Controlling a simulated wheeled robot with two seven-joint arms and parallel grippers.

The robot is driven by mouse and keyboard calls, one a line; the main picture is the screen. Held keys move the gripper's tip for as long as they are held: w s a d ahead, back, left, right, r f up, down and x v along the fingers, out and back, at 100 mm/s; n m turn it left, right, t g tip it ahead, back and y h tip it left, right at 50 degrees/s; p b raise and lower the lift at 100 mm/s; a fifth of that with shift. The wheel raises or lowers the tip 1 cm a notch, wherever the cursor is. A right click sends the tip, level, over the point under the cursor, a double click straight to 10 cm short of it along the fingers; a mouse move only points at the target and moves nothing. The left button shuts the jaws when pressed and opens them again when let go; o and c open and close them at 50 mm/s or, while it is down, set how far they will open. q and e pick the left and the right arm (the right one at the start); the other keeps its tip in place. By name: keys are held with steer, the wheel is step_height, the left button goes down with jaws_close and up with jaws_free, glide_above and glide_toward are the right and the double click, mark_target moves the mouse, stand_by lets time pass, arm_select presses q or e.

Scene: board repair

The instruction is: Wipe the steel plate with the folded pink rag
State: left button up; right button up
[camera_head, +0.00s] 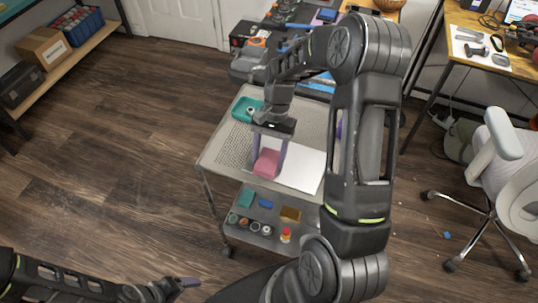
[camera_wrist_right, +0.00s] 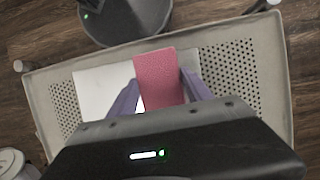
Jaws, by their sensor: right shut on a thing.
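The folded pink rag (camera_head: 266,164) is between the purple fingers of my right gripper (camera_head: 268,157), which is shut on it. In the right wrist view the rag (camera_wrist_right: 159,66) stretches out beyond the fingertips. The steel plate (camera_head: 304,172) is a pale flat sheet on the cart's top. It also shows in the right wrist view (camera_wrist_right: 93,92), partly hidden by the rag and gripper. The rag is over or at the plate; I cannot tell whether it touches. My left gripper (camera_head: 186,283) is low at the bottom left, away from the cart, its opening unclear.
The cart's perforated top (camera_head: 232,150) has a raised rim. A teal tray (camera_head: 245,109) sits at its back left. The lower shelf (camera_head: 262,226) holds jars and small coloured items. An office chair (camera_head: 497,165) stands right. Open wooden floor lies left.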

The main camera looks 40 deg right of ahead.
steer(key=shift+s+a+r+p, duration=0.1)
steer(key=shift+a+r+p, duration=0.1)
steer(key=shift+r+p, duration=0.3)
steer(key=shift+s+a+r+p, duration=0.1)
steer(key=shift+a+r+p, duration=0.05)
steer(key=shift+r, duration=0.55)
steer(key=shift+w+d+r+p, duration=0.1)
steer(key=shift+d+r+p, duration=0.1)
steer(key=shift+r+p, duration=2)
steer(key=shift+r, duration=0.7)
steer(key=shift+a+f, duration=0.1)
steer(key=shift+f, duration=0.05)
